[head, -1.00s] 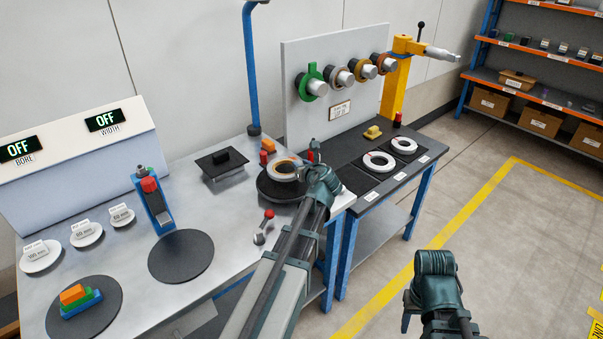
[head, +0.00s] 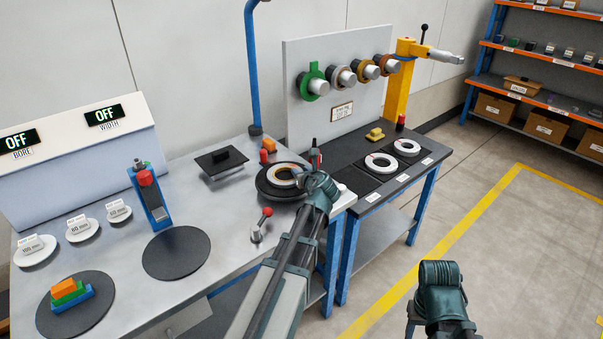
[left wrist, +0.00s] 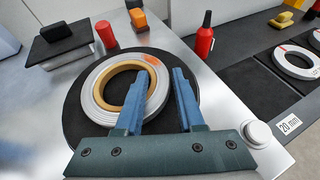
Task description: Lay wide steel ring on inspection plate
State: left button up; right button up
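A light grey ring with a tan inner band and an orange mark (left wrist: 102,88) lies flat on a round black plate (left wrist: 72,122) at the table's right end; the ring also shows in the head view (head: 283,176). My left gripper (left wrist: 158,74) is open over the ring's right side. One finger appears over the bore and the other by the outer edge; contact cannot be told. My right gripper (head: 437,300) hangs over the floor, its fingers mostly hidden. A bare black disc (head: 176,252) lies mid-table. No label shows which disc is the inspection plate.
Two white rings (head: 381,163) lie on black pads on the right bench. Pegs on a grey panel (head: 310,130) carry coloured rings. A red-topped blue post (head: 150,195), stacked blocks (head: 70,292) and a red-knobbed lever (head: 261,224) stand on the table.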

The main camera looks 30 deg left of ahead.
pick_arm(q)
jog(key=o, duration=0.3)
jog(key=shift+r, duration=0.15)
jog(key=p+v, duration=0.4)
jog(key=v, duration=0.8)
jog(key=shift+p, duration=0.35)
jog(key=s+d+f+n+g+h, duration=0.2)
jog(key=s+d+n, duration=0.4)
jog(key=d, duration=0.3)
jog(key=s+d+f+n+g+h, duration=0.3)
jog(key=s+d+f+n+g, duration=0.1)
jog(key=s+d+f+n, duration=0.3)
jog(key=s+d+f+n+g+h, duration=0.3)
jog(key=s+d+n, duration=0.4)
jog(key=d+n, duration=0.3)
jog(key=shift+s+d+f+g, duration=0.15)
jog(key=shift+d+f+g, duration=0.15)
jog(key=shift+f, duration=0.55)
